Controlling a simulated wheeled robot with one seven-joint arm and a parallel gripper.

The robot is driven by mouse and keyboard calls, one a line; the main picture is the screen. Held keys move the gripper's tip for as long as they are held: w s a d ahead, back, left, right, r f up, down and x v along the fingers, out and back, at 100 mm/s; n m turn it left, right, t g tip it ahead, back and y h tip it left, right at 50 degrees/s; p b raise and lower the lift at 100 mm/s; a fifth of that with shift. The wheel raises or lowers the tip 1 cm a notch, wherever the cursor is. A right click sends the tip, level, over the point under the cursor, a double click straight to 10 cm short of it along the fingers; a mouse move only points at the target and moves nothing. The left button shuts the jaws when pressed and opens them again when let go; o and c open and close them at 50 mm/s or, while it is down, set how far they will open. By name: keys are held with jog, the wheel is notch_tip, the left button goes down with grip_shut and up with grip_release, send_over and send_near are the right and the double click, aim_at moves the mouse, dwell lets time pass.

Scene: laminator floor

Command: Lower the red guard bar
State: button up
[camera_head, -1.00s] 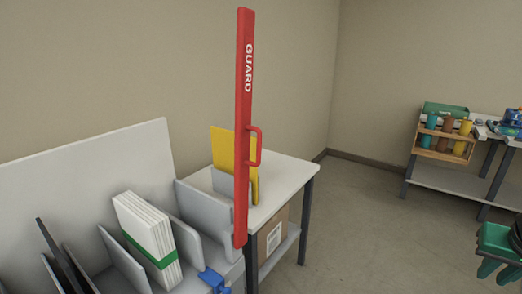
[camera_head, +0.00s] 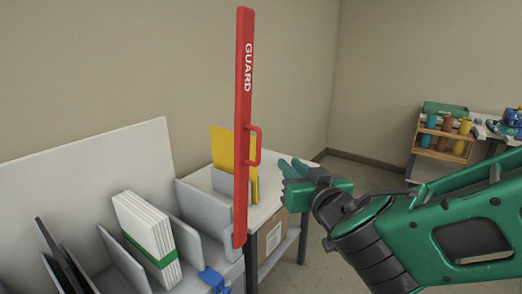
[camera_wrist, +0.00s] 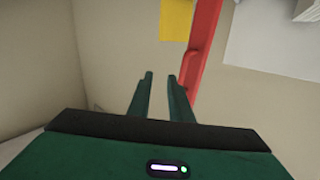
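The red guard bar (camera_head: 243,110) stands upright at the right end of the laminator, with white GUARD lettering and a red handle (camera_head: 256,146) on its right side. My gripper (camera_head: 284,168) is just to the right of the bar, a little below the handle in the picture, and apart from it. In the wrist view my two green fingers (camera_wrist: 158,82) are spread with an empty gap. The bar (camera_wrist: 200,50) shows there just beyond the right finger. Contact between finger and bar is not visible.
A side table (camera_head: 272,200) with a yellow sheet (camera_head: 222,150) stands behind the bar. White panels bound in green (camera_head: 148,238) sit among grey dividers at the left. A bench with a wooden bottle rack (camera_head: 441,143) is at the far right. Open floor lies between.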

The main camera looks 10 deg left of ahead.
aim_at(259, 161)
jog(key=shift+n+y, duration=0.5)
jog(key=shift+y, duration=0.2)
jog(key=w+a, duration=0.2)
jog(key=a, duration=0.1)
jog(key=w+a, duration=0.2)
jog(key=a, duration=0.1)
jog(key=w+a+r, duration=0.1)
jog(key=w+a, duration=0.2)
jog(key=shift+a, duration=0.2)
grip_shut()
